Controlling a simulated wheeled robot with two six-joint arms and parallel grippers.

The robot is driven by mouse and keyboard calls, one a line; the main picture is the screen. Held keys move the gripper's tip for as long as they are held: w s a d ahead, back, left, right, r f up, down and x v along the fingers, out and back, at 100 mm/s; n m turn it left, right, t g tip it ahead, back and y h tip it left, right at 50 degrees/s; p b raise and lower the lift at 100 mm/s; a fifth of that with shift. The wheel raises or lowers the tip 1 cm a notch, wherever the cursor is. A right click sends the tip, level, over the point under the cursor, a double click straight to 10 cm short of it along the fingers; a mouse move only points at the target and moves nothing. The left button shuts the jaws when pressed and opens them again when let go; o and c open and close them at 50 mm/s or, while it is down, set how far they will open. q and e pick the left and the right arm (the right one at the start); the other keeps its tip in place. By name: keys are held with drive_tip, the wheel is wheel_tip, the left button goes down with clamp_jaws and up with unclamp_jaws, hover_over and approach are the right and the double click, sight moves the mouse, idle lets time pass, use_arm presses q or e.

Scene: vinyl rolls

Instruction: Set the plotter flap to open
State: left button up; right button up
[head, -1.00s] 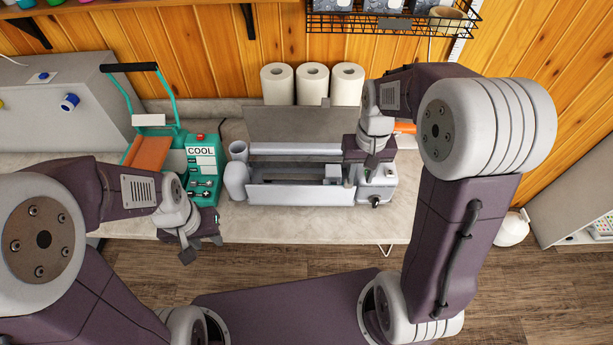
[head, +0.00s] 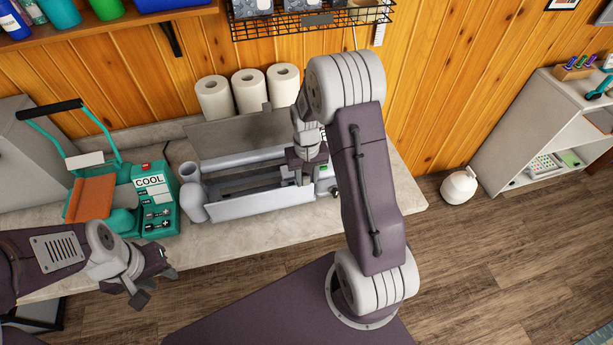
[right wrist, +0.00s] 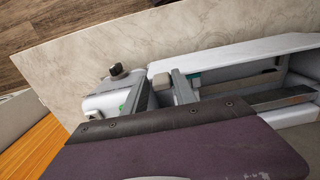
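The plotter (head: 262,205) is a long white-grey machine on the counter. A grey panel (head: 235,131), which looks like its flap, leans up and back behind the trough; I cannot tell its exact limit. My right gripper (head: 306,178) is over the plotter's right end, pointing down, fingers apart. In the right wrist view, its two fingers (right wrist: 158,92) straddle a small beige-grey block (right wrist: 161,81); contact cannot be told. The plotter's trough (right wrist: 245,83) shows beyond them. My left gripper (head: 138,285) is off the counter's front edge, fingers apart, empty.
A teal heat press (head: 150,190) marked COOL stands left of the plotter. White rolls (head: 248,92) stand behind it against the wooden wall. A wire basket (head: 310,22) hangs above. A black knob (right wrist: 117,70) sits at the plotter's right end. The counter front (head: 260,232) is clear.

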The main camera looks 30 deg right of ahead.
drive_tip(key=shift+a, duration=0.2)
drive_tip(key=c, duration=0.4)
clamp_jaws()
drive_tip(key=shift+w, duration=0.1)
idle(0.7)
